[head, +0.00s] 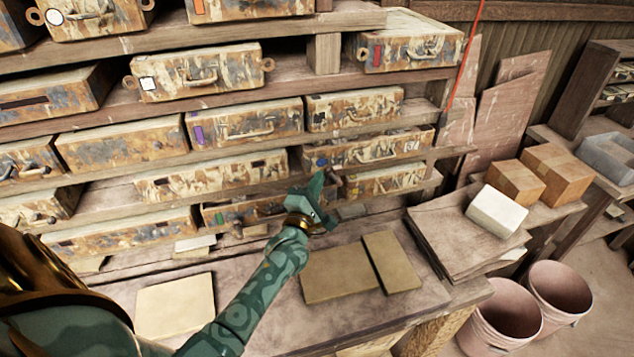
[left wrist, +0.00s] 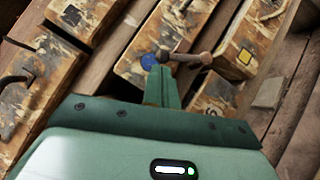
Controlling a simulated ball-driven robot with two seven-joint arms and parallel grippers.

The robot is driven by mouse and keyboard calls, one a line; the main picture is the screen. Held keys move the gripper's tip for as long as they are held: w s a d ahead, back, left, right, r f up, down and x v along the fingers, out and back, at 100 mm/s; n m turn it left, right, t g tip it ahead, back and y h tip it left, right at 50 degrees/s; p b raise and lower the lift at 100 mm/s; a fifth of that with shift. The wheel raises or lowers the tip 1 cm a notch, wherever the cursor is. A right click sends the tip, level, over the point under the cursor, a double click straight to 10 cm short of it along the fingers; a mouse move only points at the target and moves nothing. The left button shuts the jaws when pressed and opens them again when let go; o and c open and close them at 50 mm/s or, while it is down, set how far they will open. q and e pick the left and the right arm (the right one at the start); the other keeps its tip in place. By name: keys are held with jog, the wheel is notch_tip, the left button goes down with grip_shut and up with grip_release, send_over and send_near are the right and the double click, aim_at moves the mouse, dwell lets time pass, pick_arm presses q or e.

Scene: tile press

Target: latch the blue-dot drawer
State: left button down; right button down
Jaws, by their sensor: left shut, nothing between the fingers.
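The blue-dot drawer (head: 372,152) is a weathered, rust-patched box front in the shelf rack. Its blue dot (head: 320,162) is at the left end; a pale square mark is at the right. In the left wrist view the blue dot (left wrist: 148,62) sits beside a small peg-like latch (left wrist: 190,58), with a dark round end and a paler knob. My left gripper (head: 316,186) is shut and empty, its tips just below the dot. In the wrist view the shut fingers (left wrist: 161,72) reach the latch's dark end; I cannot tell whether they touch. My right gripper is not in view.
Many similar drawers fill the rack, including a purple-marked one (head: 245,124) and a green-marked one (head: 240,210). Flat tiles (head: 340,273) lie on the bench below. Boxes (head: 557,172) and pink buckets (head: 500,312) stand at right. A red cord (head: 467,50) hangs beside the rack.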

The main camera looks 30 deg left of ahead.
pick_arm(q)
jog(key=shift+w+d+r+m+g+h+p, duration=0.2)
jog(key=shift+r+m+g+p, duration=0.25)
jog(key=shift+p, duration=1)
jog(key=shift+w+d+r+m+g+h+p, duration=0.25)
jog(key=shift+r+m+p, duration=0.35)
jog(key=shift+p, duration=0.85)
jog(key=shift+w+d+r+m+g+h+p, duration=0.15)
jog(key=shift+r+m+g+p, duration=0.35)
jog(key=shift+p, duration=0.95)
jog(key=shift+w+f+m+p, duration=0.1)
jog(key=shift+f+m+p, duration=0.1)
jog(key=shift+m+p, duration=0.15)
jog(key=shift+w+d+r, duration=0.1)
jog(key=shift+w+d, duration=0.25)
jog(key=shift+w, duration=0.05)
jog(key=shift+w+p, duration=0.1)
jog(key=shift+p, duration=0.2)
jog(key=shift+r, duration=0.1)
